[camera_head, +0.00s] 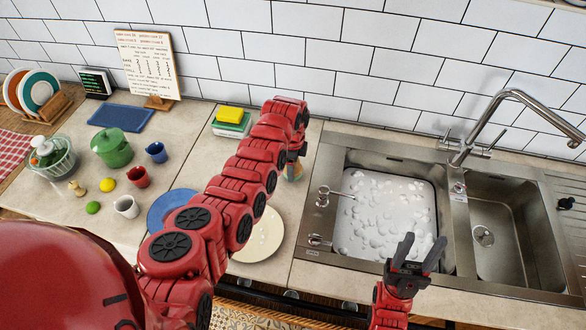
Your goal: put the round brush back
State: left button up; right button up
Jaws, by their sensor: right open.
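I cannot pick out the round brush with certainty. A small pale wooden knobbed item (77,188) on the left counter may be it, but it is too small to tell. My left arm reaches across the middle of the counter, and its gripper (295,152) points down at its far end. A small multicoloured thing (293,173) shows just below it, partly hidden; I cannot tell whether they touch. My right gripper (416,252) is open and empty, fingers pointing up, in front of the foam-filled basin (343,246).
A steel faucet (510,95) rises behind the sink. A yellow and green sponge stack (231,120) sits by the wall. A blue plate (165,205) and a cream plate (262,243) lie beside my left arm. Cups, a green pot (112,148) and a blue tray (121,117) stand left.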

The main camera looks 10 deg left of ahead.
pick_arm(q)
jog(key=shift+f, duration=0.9)
jog(key=shift+f, duration=0.15)
jog(key=o, duration=1.3)
jog(key=shift+c, duration=0.2)
